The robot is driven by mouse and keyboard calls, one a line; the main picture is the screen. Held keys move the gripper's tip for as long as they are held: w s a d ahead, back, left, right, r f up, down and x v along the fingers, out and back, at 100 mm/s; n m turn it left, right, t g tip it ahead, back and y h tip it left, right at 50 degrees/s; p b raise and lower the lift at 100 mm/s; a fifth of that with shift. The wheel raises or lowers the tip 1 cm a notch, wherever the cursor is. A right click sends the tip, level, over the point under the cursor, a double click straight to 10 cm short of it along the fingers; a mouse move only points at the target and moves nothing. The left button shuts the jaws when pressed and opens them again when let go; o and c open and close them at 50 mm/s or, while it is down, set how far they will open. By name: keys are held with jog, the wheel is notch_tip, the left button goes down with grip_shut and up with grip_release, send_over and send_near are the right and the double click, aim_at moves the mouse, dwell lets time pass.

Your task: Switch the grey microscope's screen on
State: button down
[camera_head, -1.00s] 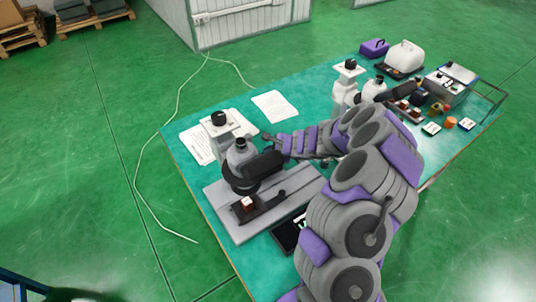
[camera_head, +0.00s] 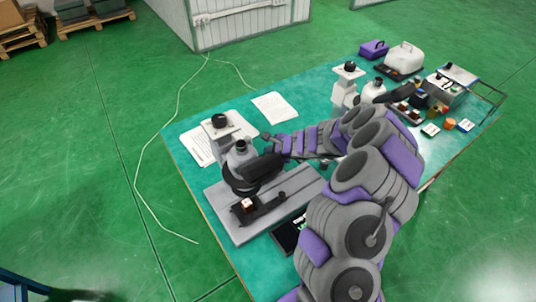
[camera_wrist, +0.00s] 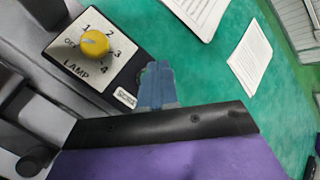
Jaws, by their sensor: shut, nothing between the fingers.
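The grey microscope (camera_head: 238,158) stands on its grey base plate at the near left of the table. A dark flat panel (camera_head: 287,236) lies by the plate, partly behind my arm; its small light marks cannot be read. My gripper (camera_head: 268,137) is beside the upper part of this microscope, at its right. In the wrist view my gripper (camera_wrist: 158,84) is shut and empty. The gripper is apart from the knob.
White sheets (camera_head: 274,107) lie on the green table behind the microscope. A white microscope (camera_head: 347,85) stands farther right. Jars, a tray and a grey box (camera_head: 443,90) fill the far right end. A cable runs over the floor at left.

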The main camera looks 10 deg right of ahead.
jog(key=shift+r, duration=0.1)
jog(key=shift+r+p, duration=2.45)
jog(key=shift+r, duration=0.5)
